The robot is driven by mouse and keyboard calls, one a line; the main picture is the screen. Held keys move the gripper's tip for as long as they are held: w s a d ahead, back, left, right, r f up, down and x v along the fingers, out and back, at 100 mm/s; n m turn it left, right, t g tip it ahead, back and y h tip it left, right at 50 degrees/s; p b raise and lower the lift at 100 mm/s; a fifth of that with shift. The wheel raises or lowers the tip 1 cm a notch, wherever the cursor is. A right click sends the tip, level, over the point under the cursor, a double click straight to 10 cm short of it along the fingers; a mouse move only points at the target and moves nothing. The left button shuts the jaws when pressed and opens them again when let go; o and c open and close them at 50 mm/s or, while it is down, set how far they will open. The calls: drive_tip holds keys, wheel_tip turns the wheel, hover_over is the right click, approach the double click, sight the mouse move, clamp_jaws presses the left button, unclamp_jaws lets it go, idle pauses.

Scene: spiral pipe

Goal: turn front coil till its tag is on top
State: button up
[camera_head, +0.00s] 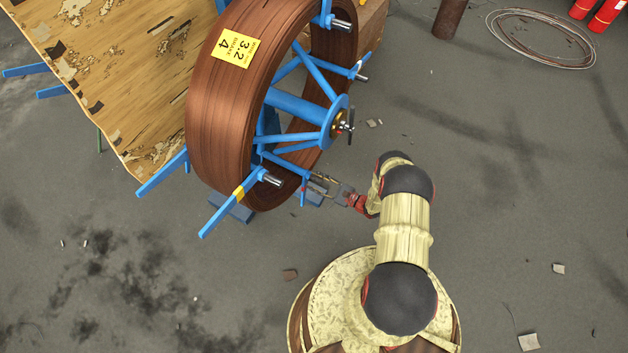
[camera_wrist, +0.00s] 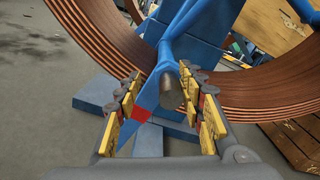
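The front coil (camera_head: 212,120) is a large ring of brown-copper pipe on a blue spoked reel (camera_head: 298,108). Its yellow tag (camera_head: 232,48), printed "3.2" and "4", is on the upper outer face of the coil; I cannot tell whether it is exactly at the top. My gripper (camera_head: 320,184) is at the reel's low near side, by a spoke end. In the wrist view my gripper (camera_wrist: 161,78) has its yellow-padded fingers apart, with a blue bar with a red band (camera_wrist: 143,113) between them. Contact with the bar is not clear. The tag is not seen there.
A worn wooden board (camera_head: 125,75) stands left of the coil. Red cylinders (camera_head: 606,15) and a wire loop (camera_head: 540,38) lie far right. The floor on the right is mostly clear.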

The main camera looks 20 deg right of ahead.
drive_tip(key=v, duration=1.1)
idle(0.3)
drive_tip(key=shift+r, duration=0.1)
idle(1.1)
